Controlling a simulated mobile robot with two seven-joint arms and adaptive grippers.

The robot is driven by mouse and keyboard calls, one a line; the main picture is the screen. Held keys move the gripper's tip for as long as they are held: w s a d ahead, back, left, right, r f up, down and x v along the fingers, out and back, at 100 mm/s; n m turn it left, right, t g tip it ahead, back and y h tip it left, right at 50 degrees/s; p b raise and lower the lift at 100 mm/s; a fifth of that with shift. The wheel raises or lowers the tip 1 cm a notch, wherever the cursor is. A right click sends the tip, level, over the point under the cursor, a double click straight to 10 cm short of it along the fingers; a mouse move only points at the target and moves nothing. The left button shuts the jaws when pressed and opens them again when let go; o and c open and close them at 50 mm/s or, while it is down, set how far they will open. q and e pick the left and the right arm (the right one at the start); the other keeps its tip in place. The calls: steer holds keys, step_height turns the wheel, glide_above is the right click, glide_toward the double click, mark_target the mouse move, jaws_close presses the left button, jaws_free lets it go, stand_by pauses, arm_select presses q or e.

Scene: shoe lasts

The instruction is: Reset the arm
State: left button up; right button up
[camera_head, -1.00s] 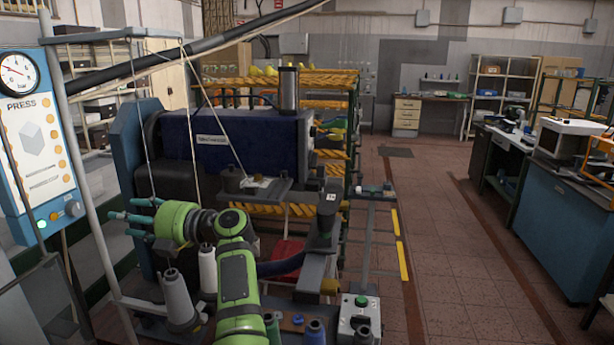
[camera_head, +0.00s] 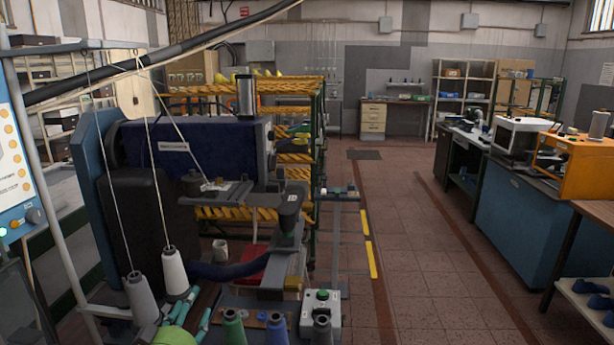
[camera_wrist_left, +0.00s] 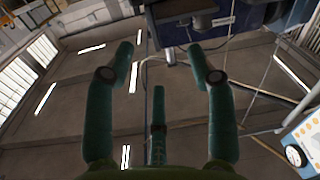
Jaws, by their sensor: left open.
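My left gripper (camera_head: 190,318) shows at the bottom edge of the head view as teal fingers beside a green arm part. The rest of that arm is below the frame. In the left wrist view the left gripper (camera_wrist_left: 165,68) has its teal fingers spread apart, with nothing between them. It is open and empty. Behind the fingers that view shows the ceiling with light strips. My right gripper is in neither view.
Thread spools, including a white cone (camera_head: 175,274) and a green one (camera_head: 233,329), stand close to the left gripper. A dark blue machine (camera_head: 195,150) stands behind them. A control box (camera_head: 322,310) is at the right. The tiled floor (camera_head: 410,240) beyond is clear.

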arm_select(q)
steer(key=s+d+f+m+g+h, duration=0.1)
steer(key=s+d+f+m+g, duration=0.3)
steer(key=s+f+g, duration=0.8)
steer(key=s+f, duration=0.2)
steer(key=s, duration=0.4)
steer(key=s+f+g+y, duration=0.1)
steer(key=s+f, duration=0.2)
steer(key=s, duration=0.4)
steer(key=s+f+g, duration=0.2)
steer(key=s+f, duration=0.2)
steer(key=s, duration=0.4)
step_height(320, 180, down, 25)
steer(key=s+m+b, duration=0.1)
steer(key=s+b, duration=0.1)
steer(key=b, duration=0.1)
steer(key=s+a+f+g+b, duration=0.2)
steer(key=s+a+f, duration=0.1)
steer(key=s+f, duration=1.2)
step_height(320, 180, down, 2)
steer(key=shift+s+f+y, duration=0.1)
steer(key=shift+s+y, duration=0.2)
steer(key=shift+s, duration=0.05)
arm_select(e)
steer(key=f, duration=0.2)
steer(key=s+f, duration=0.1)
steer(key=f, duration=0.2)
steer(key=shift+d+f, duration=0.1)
